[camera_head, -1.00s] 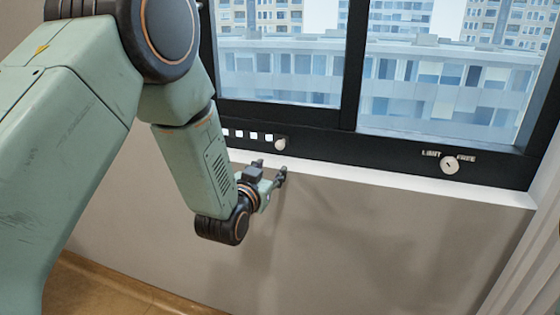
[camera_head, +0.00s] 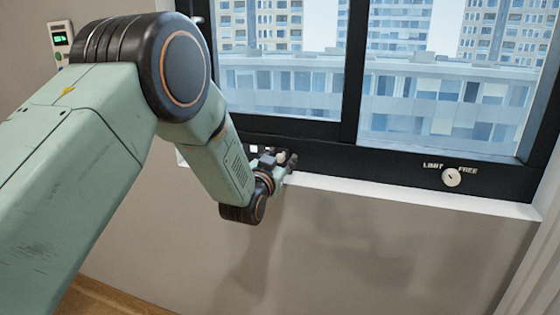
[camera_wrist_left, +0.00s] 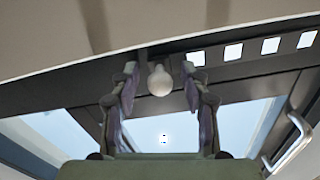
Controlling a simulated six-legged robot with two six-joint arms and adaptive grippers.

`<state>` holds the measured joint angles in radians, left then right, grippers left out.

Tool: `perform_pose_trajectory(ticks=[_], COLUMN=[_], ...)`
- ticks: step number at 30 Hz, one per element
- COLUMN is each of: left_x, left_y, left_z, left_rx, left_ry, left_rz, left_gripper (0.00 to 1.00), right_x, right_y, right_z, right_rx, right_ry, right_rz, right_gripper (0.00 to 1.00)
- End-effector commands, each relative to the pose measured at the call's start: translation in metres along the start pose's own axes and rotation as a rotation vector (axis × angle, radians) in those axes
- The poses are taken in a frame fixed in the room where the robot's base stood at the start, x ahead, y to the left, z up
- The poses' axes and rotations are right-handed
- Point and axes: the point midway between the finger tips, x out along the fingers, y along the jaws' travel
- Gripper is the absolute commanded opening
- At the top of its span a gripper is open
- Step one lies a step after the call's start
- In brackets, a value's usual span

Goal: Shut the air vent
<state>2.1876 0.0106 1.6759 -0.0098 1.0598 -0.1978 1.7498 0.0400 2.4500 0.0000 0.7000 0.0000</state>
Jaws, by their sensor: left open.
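The air vent is a row of bright square slots (camera_wrist_left: 234,52) in the black window frame, with a pale round knob (camera_wrist_left: 160,82) beside it. The slots show light. In the head view the knob (camera_head: 281,156) is at the lower left of the window, and the slots are mostly hidden behind my arm. My left gripper (camera_head: 280,161) is open at the knob. In the left wrist view its two fingers (camera_wrist_left: 160,94) stand on either side of the knob, with visible gaps. My right gripper is not in view.
A white sill (camera_head: 400,196) runs below the frame. A round lock (camera_head: 451,177) marked with "FREE" is at the right. A silver handle (camera_wrist_left: 289,146) shows in the wrist view. A wall unit with a green display (camera_head: 60,39) is at upper left. The wall below is clear.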

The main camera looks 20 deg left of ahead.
Motion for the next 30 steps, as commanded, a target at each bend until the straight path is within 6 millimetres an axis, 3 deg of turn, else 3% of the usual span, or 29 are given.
perform_pose_trajectory(ticks=[5,21,30], left_x=[-0.0001,-0.0003,-0.0004], left_y=[0.0001,0.0001,0.0001], left_z=[0.0001,0.0002,0.0003], left_rx=[0.000,0.000,0.000], left_ry=[-0.001,-0.001,-0.001], left_rz=[0.000,0.000,0.000], left_gripper=[0.46,0.01,0.00], right_x=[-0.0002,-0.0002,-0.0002], right_y=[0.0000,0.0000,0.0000], right_z=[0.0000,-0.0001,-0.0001], right_rx=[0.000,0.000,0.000], right_ry=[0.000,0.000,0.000], right_rz=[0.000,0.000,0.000], right_gripper=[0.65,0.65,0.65])
